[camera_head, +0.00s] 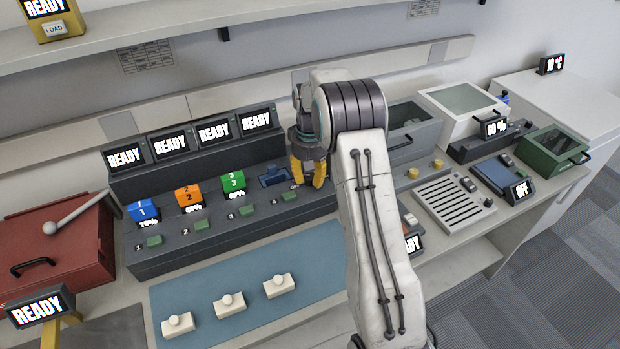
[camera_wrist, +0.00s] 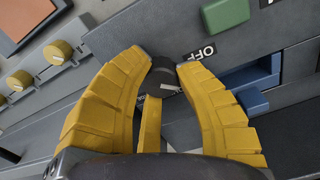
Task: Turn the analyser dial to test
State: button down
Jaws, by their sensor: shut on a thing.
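The black analyser dial (camera_wrist: 164,72) sits between the yellow fingertips of my gripper (camera_wrist: 163,75) in the wrist view, with a pale mark on it. My gripper is shut on the dial. An OFF label (camera_wrist: 199,53) lies just right of the dial; no test label can be read, and which way the dial points is unclear. In the head view my gripper (camera_head: 307,180) points down at the right end of the dark grey console (camera_head: 230,228), and its fingers and arm hide the dial.
An empty blue slot (camera_head: 273,176) is left of my gripper. Yellow knobs (camera_head: 413,173) are to its right. A blue mat (camera_head: 250,308) with white knobbed blocks lies in front.

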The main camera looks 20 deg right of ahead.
aim_at(310, 176)
jog(key=shift+s+f+m, duration=0.2)
jog(key=shift+m, duration=0.4)
jog(key=c, duration=0.9)
grip_release()
jog(key=shift+w+r, duration=0.1)
jog(key=shift+o, duration=0.2)
jog(key=shift+r, duration=0.2)
notch_tip(310, 176, up, 12)
jog(key=shift+f, duration=0.15)
